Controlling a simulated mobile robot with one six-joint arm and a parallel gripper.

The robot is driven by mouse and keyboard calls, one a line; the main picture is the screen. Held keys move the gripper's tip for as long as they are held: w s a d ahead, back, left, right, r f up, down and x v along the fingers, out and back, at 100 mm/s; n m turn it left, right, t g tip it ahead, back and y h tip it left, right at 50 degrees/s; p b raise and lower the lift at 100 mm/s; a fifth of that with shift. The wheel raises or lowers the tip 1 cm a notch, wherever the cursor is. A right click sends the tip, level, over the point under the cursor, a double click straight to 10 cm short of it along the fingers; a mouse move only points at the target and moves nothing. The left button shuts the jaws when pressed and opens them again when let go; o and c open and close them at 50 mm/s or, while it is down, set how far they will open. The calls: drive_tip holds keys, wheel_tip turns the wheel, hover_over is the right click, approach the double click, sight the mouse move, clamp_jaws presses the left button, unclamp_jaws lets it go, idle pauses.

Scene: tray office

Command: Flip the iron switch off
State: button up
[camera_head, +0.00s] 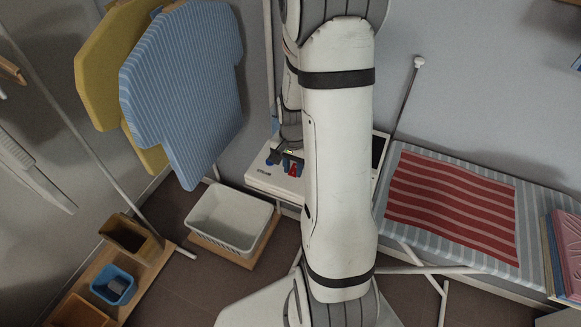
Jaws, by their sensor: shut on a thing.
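A white boxy unit (264,179), which looks like the iron's base, sits at the left end of the ironing board. A small red switch (293,171) shows on its top. My gripper (287,160) reaches down to the unit, with its dark fingertips at the red switch and shut on it. The switch is tiny here and partly covered by the fingers, so its position cannot be told. My white arm crosses the middle of the view and hides the unit's right part. The iron itself cannot be made out.
The ironing board (395,219) extends right with a red striped cloth (452,204) on it. A white basket (229,219) stands left of the unit. Blue striped (183,85) and yellow (95,75) shirts hang at upper left. A blue bin (113,285) is at lower left.

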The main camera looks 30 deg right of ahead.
drive_tip(key=shift+w+d+r+g+y+p, duration=0.1)
drive_tip(key=shift+d+r+g+y+p, duration=0.1)
drive_tip(key=shift+g+y+p, duration=0.45)
drive_tip(key=shift+c, duration=0.5)
drive_tip(key=shift+w+d+f+g+y, duration=0.15)
drive_tip(key=shift+g+y, duration=0.1)
drive_tip(key=shift+y, duration=0.3)
drive_tip(key=o, duration=1)
drive_tip(key=v, duration=0.7)
drive_tip(key=shift+d+r+b, duration=0.1)
drive_tip(key=shift+r+b, duration=0.3)
